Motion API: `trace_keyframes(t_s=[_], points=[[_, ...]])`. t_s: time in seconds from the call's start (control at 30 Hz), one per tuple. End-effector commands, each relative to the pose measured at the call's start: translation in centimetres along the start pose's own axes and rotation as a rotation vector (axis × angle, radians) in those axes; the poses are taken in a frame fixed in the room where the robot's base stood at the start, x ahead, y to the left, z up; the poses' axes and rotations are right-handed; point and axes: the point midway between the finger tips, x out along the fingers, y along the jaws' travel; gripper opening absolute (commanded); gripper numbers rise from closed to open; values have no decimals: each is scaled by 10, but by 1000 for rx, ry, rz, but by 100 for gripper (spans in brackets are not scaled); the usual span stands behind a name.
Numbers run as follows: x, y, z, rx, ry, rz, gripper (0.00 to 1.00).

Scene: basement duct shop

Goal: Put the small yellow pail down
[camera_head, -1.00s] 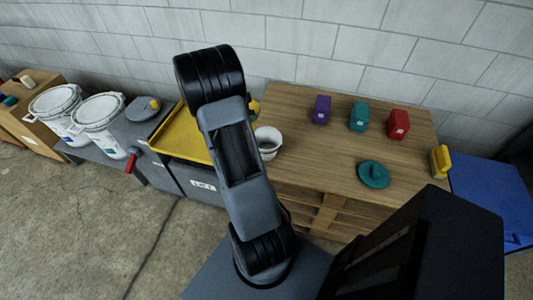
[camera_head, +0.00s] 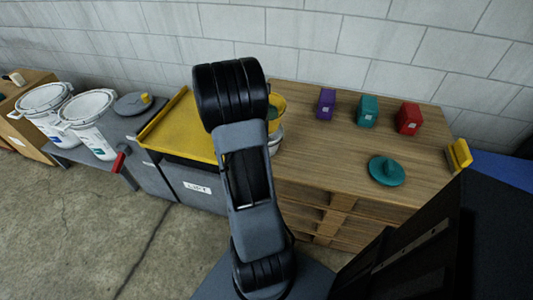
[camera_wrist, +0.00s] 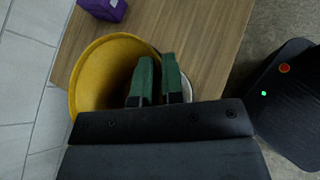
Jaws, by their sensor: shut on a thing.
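The small yellow pail (camera_head: 279,101) shows just right of my arm in the head view, over the left end of the wooden bench. In the wrist view the yellow pail (camera_wrist: 84,72) is large, with its open mouth toward the camera. My gripper (camera_wrist: 158,62) has green fingers shut on the pail's wall at its right side. I cannot tell whether the pail's bottom touches the bench.
A white pail (camera_head: 275,144) stands close by on the wooden bench (camera_head: 330,155), partly hidden by my arm. Purple (camera_head: 326,104), teal (camera_head: 367,111) and red (camera_head: 408,119) blocks stand toward the back. The bench middle is clear.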

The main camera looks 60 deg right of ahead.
Motion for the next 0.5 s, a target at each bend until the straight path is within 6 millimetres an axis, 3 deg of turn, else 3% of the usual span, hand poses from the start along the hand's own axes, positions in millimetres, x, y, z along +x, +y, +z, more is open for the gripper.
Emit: trace_keyframes(t_s=[0.23, 0.5], points=[[-2, -7, 3, 5, 3, 10, 0], [20, -17, -34, 3, 8, 27, 0]])
